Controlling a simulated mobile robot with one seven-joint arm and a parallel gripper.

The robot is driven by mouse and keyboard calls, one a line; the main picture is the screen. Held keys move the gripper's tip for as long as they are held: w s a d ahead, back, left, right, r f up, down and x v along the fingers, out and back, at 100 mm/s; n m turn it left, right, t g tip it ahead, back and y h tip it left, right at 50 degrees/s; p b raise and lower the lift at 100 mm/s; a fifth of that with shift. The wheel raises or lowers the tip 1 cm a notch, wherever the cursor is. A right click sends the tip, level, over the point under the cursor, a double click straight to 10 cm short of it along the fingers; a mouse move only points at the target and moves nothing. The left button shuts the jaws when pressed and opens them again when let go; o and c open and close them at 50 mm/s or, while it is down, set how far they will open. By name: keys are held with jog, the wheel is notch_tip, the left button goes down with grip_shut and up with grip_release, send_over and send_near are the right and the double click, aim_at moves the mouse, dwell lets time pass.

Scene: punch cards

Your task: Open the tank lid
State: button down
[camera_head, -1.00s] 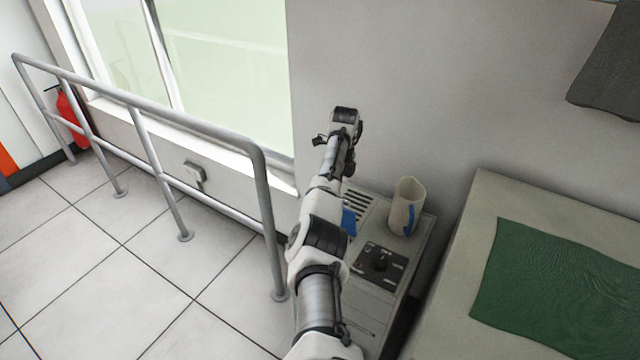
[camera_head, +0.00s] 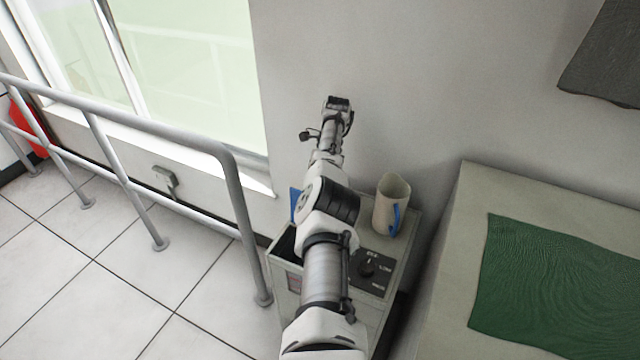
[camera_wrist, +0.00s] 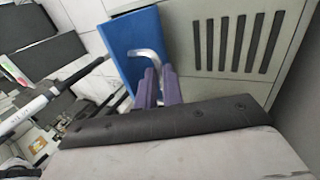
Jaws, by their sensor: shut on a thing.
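The tank is a grey cabinet (camera_head: 392,300) with a dark opening (camera_head: 287,244) in its top, left of my arm. A blue lid (camera_head: 295,204) shows as a narrow strip behind my arm, seemingly tilted up beyond the opening. In the wrist view, the blue lid (camera_wrist: 130,42) lies just ahead of my gripper (camera_wrist: 158,82). Its purple fingers are shut on the lid's bent metal handle (camera_wrist: 149,57). My gripper is hidden behind my arm in the head view.
A cream pitcher with a blue handle (camera_head: 390,205) stands at the cabinet's back right, near a black knob panel (camera_head: 370,271). A metal railing (camera_head: 237,190) runs close on the left. A bench with a green mat (camera_head: 560,285) is at right.

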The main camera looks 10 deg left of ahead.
jog(key=shift+s+f, duration=0.3)
jog(key=shift+f, duration=0.25)
jog(key=c, duration=1.5)
grip_release()
jog(key=shift+w+f, duration=0.1)
jog(key=shift+w, duration=0.1)
jog(key=shift+r, duration=0.25)
jog(key=shift+r, duration=0.15)
